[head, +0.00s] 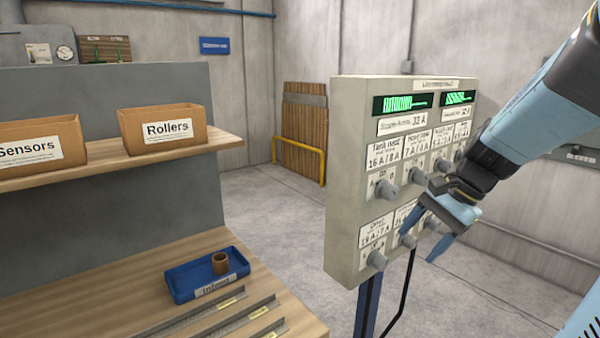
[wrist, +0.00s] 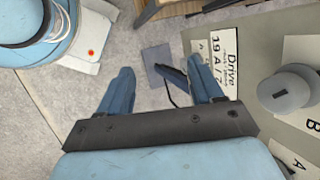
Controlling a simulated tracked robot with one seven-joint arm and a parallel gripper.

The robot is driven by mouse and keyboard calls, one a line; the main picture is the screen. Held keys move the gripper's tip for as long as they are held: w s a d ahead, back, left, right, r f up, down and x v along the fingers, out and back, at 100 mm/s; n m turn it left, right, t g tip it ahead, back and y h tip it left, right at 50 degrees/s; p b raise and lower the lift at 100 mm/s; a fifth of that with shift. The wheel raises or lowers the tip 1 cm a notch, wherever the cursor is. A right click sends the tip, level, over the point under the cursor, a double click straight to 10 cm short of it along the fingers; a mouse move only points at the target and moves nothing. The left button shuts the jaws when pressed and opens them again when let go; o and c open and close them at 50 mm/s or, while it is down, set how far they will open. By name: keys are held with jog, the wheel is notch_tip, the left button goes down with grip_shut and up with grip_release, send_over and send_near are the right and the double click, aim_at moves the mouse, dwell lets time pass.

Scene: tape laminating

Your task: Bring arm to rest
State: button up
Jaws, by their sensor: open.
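My gripper (head: 433,232) is on the right in the head view, in front of the lower part of a grey control panel (head: 345,180). Its two blue fingers are apart with nothing between them. In the wrist view my gripper (wrist: 160,92) also shows open and empty, with the floor and the panel's stand (wrist: 170,68) seen past the fingers. The panel's Drive label (wrist: 222,65) and a grey knob (wrist: 284,90) lie to the right of the fingers. My arm hides part of the panel's right side. I cannot tell whether a finger touches the panel.
A wooden workbench (head: 130,285) on the left holds a blue tray (head: 190,283) with a brown roll (head: 220,263) in it, and metal rails (head: 215,316). A shelf above holds the Sensors box (head: 70,130) and the Rollers box (head: 190,115). Floor between bench and panel (head: 270,220) is clear.

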jog(key=s+r+n+t+h, duration=0.4)
jog(key=s+n, duration=0.4)
jog(key=n, duration=0.2)
jog(key=shift+s+a+r+h, duration=0.2)
jog(key=shift+r+h, duration=0.4)
jog(key=shift+r, duration=0.6)
jog(key=shift+c, duration=0.3)
